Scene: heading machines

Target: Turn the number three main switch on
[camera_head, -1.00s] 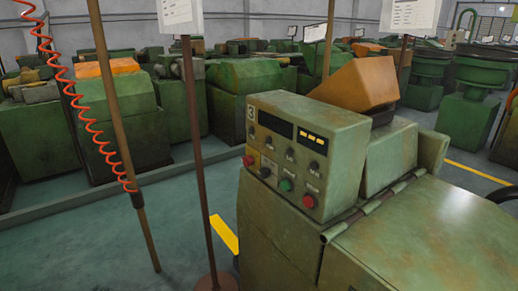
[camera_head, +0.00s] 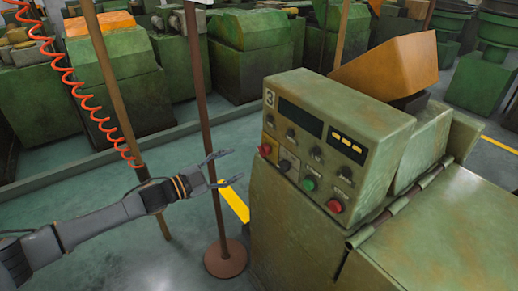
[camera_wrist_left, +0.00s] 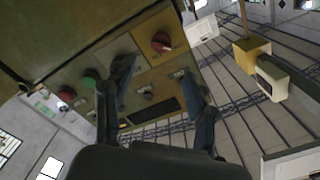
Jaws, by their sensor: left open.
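The control box (camera_head: 335,145) marked 3 stands on a green machine in the head view. Its front has a red knob (camera_head: 265,149) at the left, a dark knob (camera_head: 284,165), a green button (camera_head: 308,185) and a red button (camera_head: 335,206); several small dark knobs sit above. Which one is the main switch is not legible. My left gripper (camera_head: 224,168) is open and empty, left of the panel and apart from it. The left wrist view shows the panel beyond the open fingers (camera_wrist_left: 153,75), with the red knob (camera_wrist_left: 161,42) near them. My right gripper is not in view.
A thin brown pole on a round base (camera_head: 226,258) stands beside my left gripper. Another pole (camera_head: 112,100) and a coiled orange hose (camera_head: 80,92) are farther left. The machine's flat cover (camera_head: 440,235) fills the right foreground. Green machines line the back.

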